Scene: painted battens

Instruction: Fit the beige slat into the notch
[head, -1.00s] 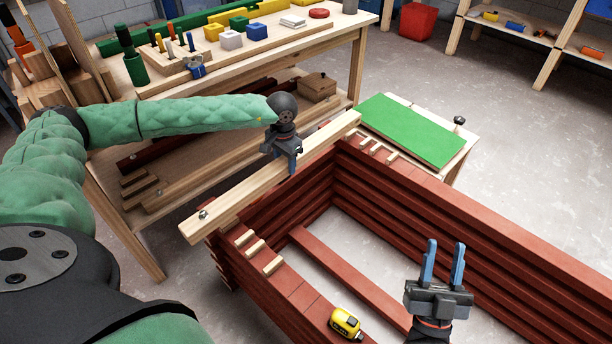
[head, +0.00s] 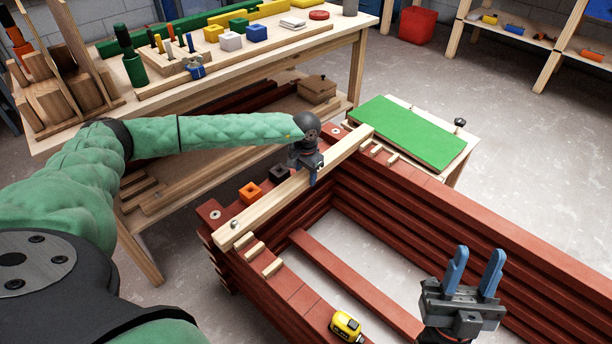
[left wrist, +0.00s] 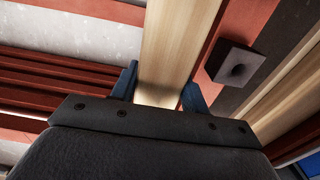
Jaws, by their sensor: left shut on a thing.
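The long beige slat (head: 280,200) lies across the red batten frame (head: 430,190) in the head view, from its left wall to its right wall. My left gripper (head: 313,178) is shut on the slat near its middle; the fingers sit on both sides of it in the left wrist view (left wrist: 160,95). Short beige pegs stand beside the slat's ends, at the left (head: 254,250) and the right (head: 376,149). The notch is not clearly visible, and I cannot tell whether the slat touches the wall tops. My right gripper (head: 474,270) is open and empty over the frame's near part.
An orange block (head: 250,191) and a dark block (head: 278,173) sit on the frame's far wall, just behind the slat. A yellow tape measure (head: 346,325) is on the near left wall. A green board (head: 420,132) lies on a side table. A workbench stands behind.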

